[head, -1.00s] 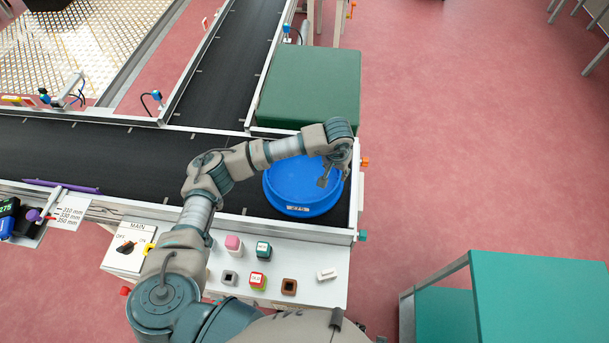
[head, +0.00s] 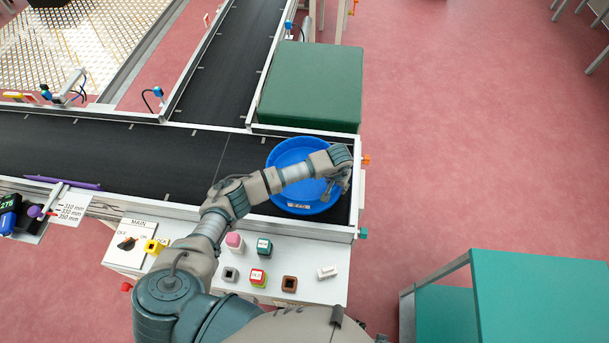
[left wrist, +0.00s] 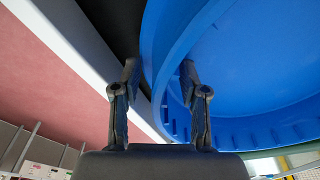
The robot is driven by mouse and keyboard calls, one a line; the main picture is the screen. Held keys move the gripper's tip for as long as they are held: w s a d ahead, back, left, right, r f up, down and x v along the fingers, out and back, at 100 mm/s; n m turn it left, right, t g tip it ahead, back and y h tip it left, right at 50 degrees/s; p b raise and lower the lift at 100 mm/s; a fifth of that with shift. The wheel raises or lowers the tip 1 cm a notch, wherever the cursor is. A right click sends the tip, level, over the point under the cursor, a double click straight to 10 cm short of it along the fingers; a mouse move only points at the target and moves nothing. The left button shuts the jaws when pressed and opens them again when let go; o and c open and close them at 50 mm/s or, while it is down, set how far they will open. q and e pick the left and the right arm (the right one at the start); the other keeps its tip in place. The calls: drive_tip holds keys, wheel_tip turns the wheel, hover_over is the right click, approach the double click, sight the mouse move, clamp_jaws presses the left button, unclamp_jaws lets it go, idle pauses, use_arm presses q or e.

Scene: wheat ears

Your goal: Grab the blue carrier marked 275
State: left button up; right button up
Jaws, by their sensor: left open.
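The blue carrier (head: 292,152) is a round, shallow tub on the black conveyor's right end, with a small label reading 275 (head: 298,206) on its front. My left arm crosses over it and hides part of it. My left gripper (head: 336,190) points down at the carrier's right side. In the left wrist view, the gripper (left wrist: 160,76) is open, one finger over the carrier's (left wrist: 240,75) inside and the other outside its rim. The rim lies between the fingertips in that picture; I cannot tell whether they touch it. My right gripper is not in view.
The conveyor (head: 100,150) has low metal side rails. A green block (head: 310,85) stands behind the carrier. A white control panel (head: 210,262) with several coloured buttons is in front. A teal table (head: 540,300) stands at the lower right. Pink floor lies open to the right.

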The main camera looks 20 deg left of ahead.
use_arm(q)
clamp_jaws()
drive_tip(key=shift+r, duration=0.2)
